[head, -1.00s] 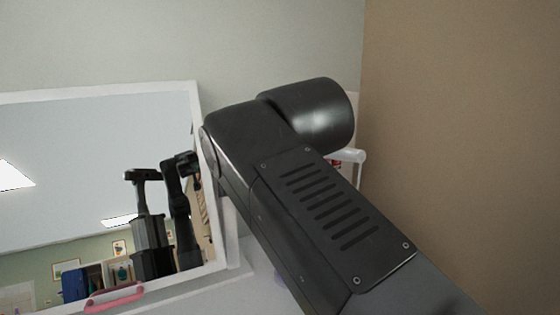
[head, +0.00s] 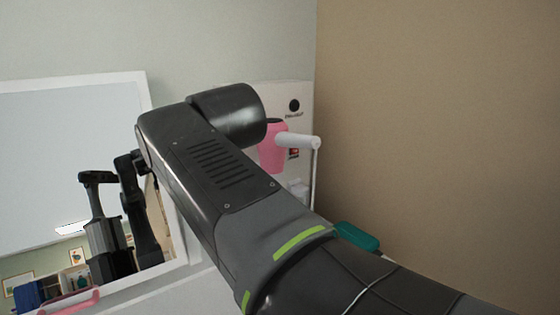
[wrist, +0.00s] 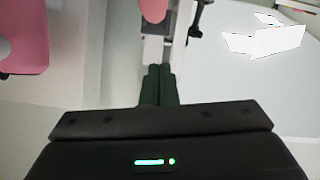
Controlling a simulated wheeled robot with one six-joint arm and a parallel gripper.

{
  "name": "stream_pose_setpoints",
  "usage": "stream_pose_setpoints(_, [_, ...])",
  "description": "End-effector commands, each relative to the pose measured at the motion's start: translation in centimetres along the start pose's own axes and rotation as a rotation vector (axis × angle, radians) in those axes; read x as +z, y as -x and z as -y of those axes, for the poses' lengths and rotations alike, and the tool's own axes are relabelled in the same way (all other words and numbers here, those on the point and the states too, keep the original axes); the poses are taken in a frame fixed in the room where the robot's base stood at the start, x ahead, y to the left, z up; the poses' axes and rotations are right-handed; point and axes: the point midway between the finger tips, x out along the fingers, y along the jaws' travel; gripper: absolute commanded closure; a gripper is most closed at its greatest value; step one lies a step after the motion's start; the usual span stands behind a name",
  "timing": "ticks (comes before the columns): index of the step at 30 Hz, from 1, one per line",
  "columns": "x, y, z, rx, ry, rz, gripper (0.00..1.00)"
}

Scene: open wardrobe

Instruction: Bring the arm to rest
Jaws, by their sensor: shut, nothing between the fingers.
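My gripper (wrist: 158,86) shows in the wrist view with its two dark fingers together and nothing between them. It points away from the wrist, over a pale surface. In the head view my dark arm crosses the middle, bent at the elbow, and the gripper itself is hidden from that view.
A white-framed mirror (head: 165,180) stands at the left of the head view, reflecting my arm. A pink item (head: 271,158) and a white hairdryer-like shape (head: 297,141) are behind my arm. A teal item (head: 357,237) lies beside the brown wall (head: 430,130) at right.

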Motion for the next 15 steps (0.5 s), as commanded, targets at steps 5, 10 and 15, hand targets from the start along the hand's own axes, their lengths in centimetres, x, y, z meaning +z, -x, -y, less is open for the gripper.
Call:
stream_pose_setpoints(5, [0.1,-3.3,0.0,0.001,0.001,0.004,1.00])
stream_pose_setpoints(10, [2.2,-3.5,0.6,-0.002,0.001,-0.001,1.00])
stream_pose_setpoints(15, [3.5,-3.6,0.9,-0.003,0.001,0.002,1.00])
